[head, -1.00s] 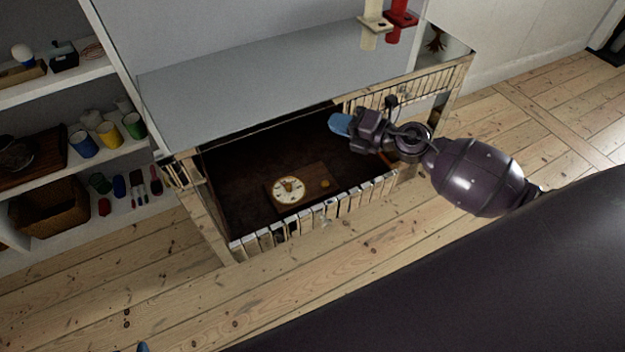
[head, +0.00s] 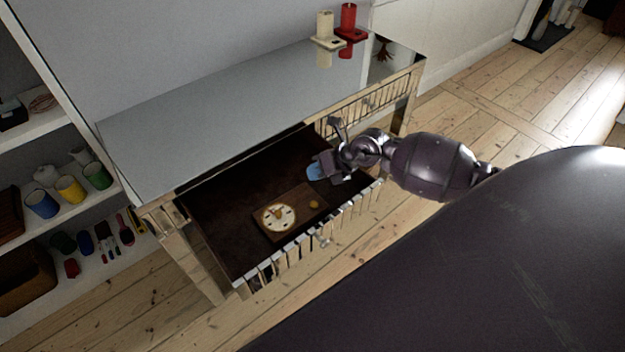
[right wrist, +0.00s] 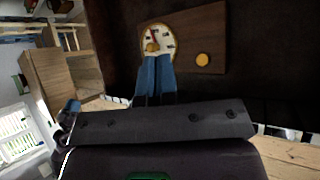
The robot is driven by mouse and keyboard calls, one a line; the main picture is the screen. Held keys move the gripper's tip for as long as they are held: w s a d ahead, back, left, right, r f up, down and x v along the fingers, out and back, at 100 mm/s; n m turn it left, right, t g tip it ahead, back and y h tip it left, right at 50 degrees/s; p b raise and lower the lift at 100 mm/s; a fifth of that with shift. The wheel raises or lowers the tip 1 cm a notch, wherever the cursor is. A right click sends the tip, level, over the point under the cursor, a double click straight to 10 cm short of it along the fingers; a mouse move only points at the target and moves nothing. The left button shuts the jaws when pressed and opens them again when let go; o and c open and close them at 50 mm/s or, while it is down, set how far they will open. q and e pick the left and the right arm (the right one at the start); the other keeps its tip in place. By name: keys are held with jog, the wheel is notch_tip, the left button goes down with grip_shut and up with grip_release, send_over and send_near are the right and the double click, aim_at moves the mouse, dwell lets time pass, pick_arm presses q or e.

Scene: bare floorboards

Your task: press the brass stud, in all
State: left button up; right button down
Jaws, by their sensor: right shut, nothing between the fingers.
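The brass stud (head: 314,204) is a small round yellow-gold button on a brown wooden board (head: 297,203). The board lies in the open, dark-lined drawer (head: 222,220). Left of the stud on the same board is a pale round dial (head: 279,217) with dark marks. My right gripper (head: 315,171) is shut and empty, above the drawer, just beyond the stud in the head view. In the right wrist view, its blue fingertips (right wrist: 160,62) overlap the lower edge of the dial (right wrist: 172,38), with the stud (right wrist: 203,60) clear to their right. My left gripper is out of view.
The mirrored cabinet's grey top (head: 235,110) overhangs the back of the drawer. The drawer's slatted front (head: 300,248) rises on the near side. Candles (head: 347,18) stand on the top. A shelf with cups (head: 70,189) is at the left.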

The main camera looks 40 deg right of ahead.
dwell(0.3)
jog(key=b, duration=0.6)
send_over(315, 202)
notch_tip(315, 202, down, 7)
jog(key=shift+s+r, duration=0.15)
jog(key=shift+r, duration=0.05)
jog(key=shift+f, duration=1.1)
dwell(0.4)
